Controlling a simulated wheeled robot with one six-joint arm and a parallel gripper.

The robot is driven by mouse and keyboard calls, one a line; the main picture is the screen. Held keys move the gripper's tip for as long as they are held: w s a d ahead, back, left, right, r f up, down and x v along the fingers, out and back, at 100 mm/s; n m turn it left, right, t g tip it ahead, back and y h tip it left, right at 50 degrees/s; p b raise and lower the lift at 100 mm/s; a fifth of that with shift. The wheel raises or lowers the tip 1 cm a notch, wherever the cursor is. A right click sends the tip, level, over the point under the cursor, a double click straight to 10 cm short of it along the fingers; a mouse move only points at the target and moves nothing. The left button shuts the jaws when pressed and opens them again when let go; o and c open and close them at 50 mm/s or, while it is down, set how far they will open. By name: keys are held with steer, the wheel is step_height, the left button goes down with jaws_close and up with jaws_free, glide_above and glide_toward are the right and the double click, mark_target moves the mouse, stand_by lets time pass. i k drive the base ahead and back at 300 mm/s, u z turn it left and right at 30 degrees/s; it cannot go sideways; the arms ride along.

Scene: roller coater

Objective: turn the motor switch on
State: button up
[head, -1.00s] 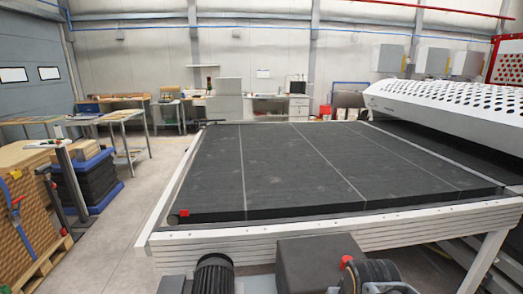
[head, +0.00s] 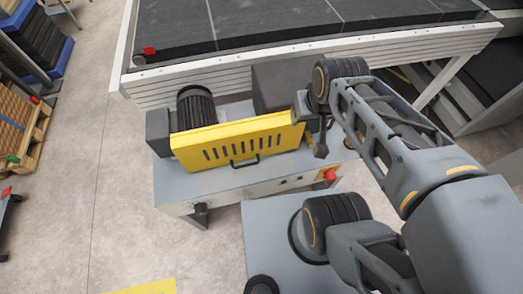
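The motor (head: 197,108), a dark finned cylinder, sits on a grey bench (head: 180,186) below the coater's conveyor. A yellow slotted guard (head: 238,143) with a black handle stands in front of it. On the bench's front face are small dark controls (head: 283,182) and a red button on a yellow patch (head: 330,175). Which of these is the motor switch is too small to tell. My arm reaches in from the right, and my gripper (head: 320,147) appears to hang just right of the guard, above the red button in the picture. Its fingers are too small and dark to read.
The conveyor (head: 300,22) with its pale front rail (head: 300,53) runs across the top. A dark box (head: 283,84) stands behind the guard's right end. Pallets with wooden stock (head: 22,110) are at the far left. The floor (head: 110,200) left of the bench is clear.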

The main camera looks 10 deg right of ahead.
mark_target(330, 175)
steer(key=z, duration=0.8)
steer(key=k, duration=0.45)
steer(key=u, duration=0.2)
